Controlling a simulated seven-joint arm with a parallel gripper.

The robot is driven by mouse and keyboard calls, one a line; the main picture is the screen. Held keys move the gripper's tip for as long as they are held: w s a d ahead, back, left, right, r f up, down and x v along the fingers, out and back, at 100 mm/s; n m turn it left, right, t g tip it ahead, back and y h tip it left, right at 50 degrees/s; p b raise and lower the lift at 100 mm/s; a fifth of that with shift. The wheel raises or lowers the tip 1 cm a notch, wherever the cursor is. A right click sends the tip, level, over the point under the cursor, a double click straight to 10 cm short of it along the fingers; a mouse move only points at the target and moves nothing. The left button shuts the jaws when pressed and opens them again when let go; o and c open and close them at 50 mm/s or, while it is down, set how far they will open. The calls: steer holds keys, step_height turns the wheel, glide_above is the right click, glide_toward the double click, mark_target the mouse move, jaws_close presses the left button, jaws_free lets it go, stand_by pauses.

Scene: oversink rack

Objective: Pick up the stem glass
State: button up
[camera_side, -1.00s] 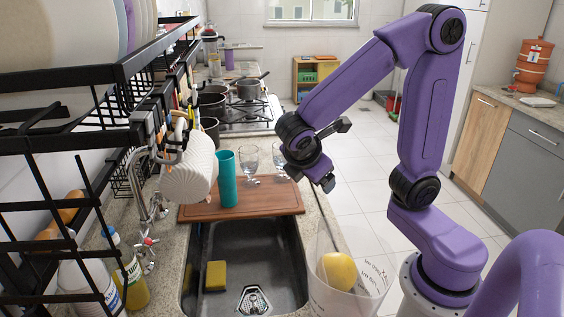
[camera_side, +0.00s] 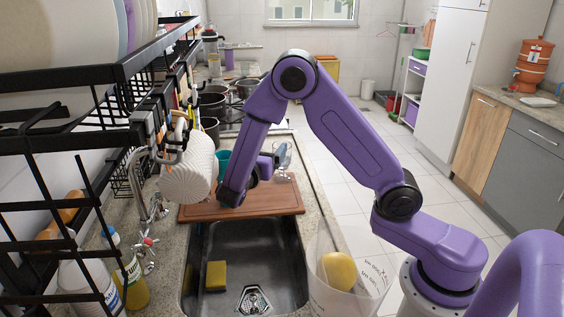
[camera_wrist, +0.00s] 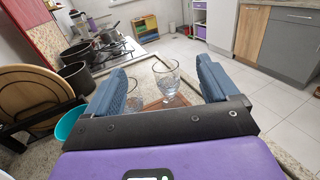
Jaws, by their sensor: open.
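In the wrist view, a clear stem glass (camera_wrist: 167,81) stands upright between the two blue fingers of my gripper (camera_wrist: 161,68), ahead of the palm. The fingers are wide apart and hold nothing. In the side view, my gripper (camera_side: 279,158) is mostly hidden behind my arm, above the far right part of the board.
A teal cup (camera_side: 222,160) is partly hidden behind my arm. The wooden board (camera_side: 275,203) spans the far end of the sink (camera_side: 265,245). A black rack with a white ribbed mug (camera_side: 190,177) is at left. A clear bin (camera_side: 345,283) holds a yellow fruit.

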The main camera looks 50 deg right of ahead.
glide_toward(284, 162)
steer(key=a+f, duration=0.2)
steer(key=a, duration=0.1)
steer(key=shift+a+f, duration=0.1)
steer(key=shift+f, duration=0.15)
steer(key=shift+w+f, duration=0.1)
steer(key=shift+f, duration=0.1)
steer(key=x, duration=1.7)
steer(key=shift+w, duration=0.15)
steer(key=shift+r, duration=0.1)
steer(key=c, duration=1.2)
